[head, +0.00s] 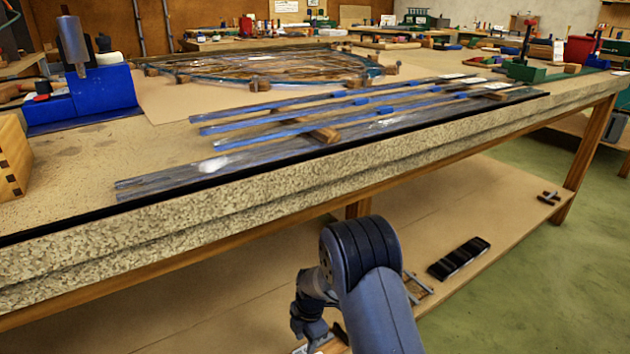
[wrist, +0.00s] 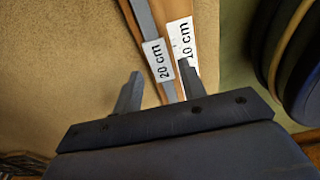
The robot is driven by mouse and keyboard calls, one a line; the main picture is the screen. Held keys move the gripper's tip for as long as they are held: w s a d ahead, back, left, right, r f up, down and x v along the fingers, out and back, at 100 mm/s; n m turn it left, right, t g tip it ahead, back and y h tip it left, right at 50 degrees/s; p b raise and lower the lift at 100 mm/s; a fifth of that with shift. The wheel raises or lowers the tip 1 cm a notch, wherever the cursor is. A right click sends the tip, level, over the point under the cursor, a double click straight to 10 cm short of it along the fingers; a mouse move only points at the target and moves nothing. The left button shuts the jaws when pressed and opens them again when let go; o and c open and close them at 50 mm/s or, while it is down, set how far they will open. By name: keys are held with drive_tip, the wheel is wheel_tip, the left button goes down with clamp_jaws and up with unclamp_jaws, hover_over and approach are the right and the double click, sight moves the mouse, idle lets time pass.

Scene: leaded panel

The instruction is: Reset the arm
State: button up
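My arm (head: 360,260) is folded in front of the workbench, below its top edge. My gripper (wrist: 160,78) is open in the wrist view, with its two dark fingers apart. Past the fingers lie a grey strip and a wooden strip, with white labels reading "20 cm" (wrist: 160,61) and, partly hidden, what looks like "10 cm" (wrist: 186,45). They show behind and between the fingers, and neither finger is seen closed on them. In the head view my gripper is low at the bottom edge, and its fingers are hard to make out.
The workbench (head: 70,215) carries long grey and blue strips (head: 280,122) and a leaded panel (head: 260,68). A blue tool (head: 100,90) stands at the left. A lower shelf (head: 480,190) holds a black block (head: 458,258). Green floor (head: 540,270) is clear at the right.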

wheel_tip(320, 180, down, 3)
drive_tip(key=shift+s+a+r+b, duration=0.1)
drive_tip(key=shift+a+r+b, duration=0.05)
drive_tip(key=shift+b, duration=0.25)
drive_tip(key=shift+r+p, duration=0.3)
drive_tip(key=shift+p, duration=0.05)
drive_tip(key=shift+f, duration=0.1)
